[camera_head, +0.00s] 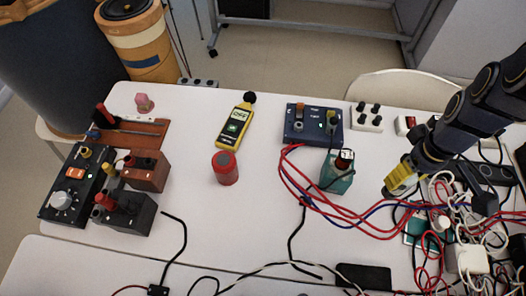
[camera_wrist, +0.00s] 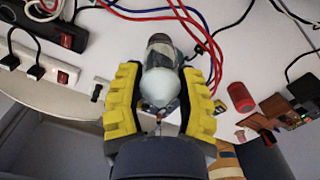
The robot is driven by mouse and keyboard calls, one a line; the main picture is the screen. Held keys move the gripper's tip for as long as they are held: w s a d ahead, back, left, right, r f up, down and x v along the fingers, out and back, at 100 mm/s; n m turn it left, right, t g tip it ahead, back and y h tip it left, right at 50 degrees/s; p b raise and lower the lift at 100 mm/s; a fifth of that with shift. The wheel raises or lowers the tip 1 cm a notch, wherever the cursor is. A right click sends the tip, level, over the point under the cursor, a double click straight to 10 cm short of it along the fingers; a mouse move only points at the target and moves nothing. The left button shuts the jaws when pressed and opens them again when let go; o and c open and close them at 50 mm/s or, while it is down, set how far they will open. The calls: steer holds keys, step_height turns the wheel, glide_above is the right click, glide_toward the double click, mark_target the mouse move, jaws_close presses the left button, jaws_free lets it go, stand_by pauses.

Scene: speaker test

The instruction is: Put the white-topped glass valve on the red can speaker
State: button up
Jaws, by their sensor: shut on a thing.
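The red can speaker (camera_head: 225,169) stands upright on the white table, left of centre in the head view. It also shows at the right of the wrist view (camera_wrist: 241,97). My gripper (camera_head: 398,182) is over the right side of the table, well to the right of the speaker. In the wrist view, its yellow fingers lie on both sides of the white-topped glass valve (camera_wrist: 161,88), and it is shut on the valve. The valve has a pale rounded end and a dark other end. I cannot make out the valve in the head view.
Tangled cables and white adapters (camera_head: 466,258) crowd the table's right side. A green box (camera_head: 336,178) with red wires and a blue box (camera_head: 313,124) lie between gripper and speaker. Clear table surrounds the speaker's front.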

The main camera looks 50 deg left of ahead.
steer(key=r, duration=0.4)
steer(key=a+r, duration=0.1)
steer(key=r, duration=0.1)
steer(key=shift+r, duration=0.1)
steer(key=s+a+n, duration=0.2)
steer(key=a, duration=0.7)
steer(key=n, duration=0.7)
glide_above(223, 160)
step_height(223, 160, down, 5)
step_height(223, 160, down, 8)
steer(key=shift+f, duration=0.1)
steer(key=shift+f, duration=0.1)
steer(key=o, duration=1)
steer(key=shift+o, duration=0.2)
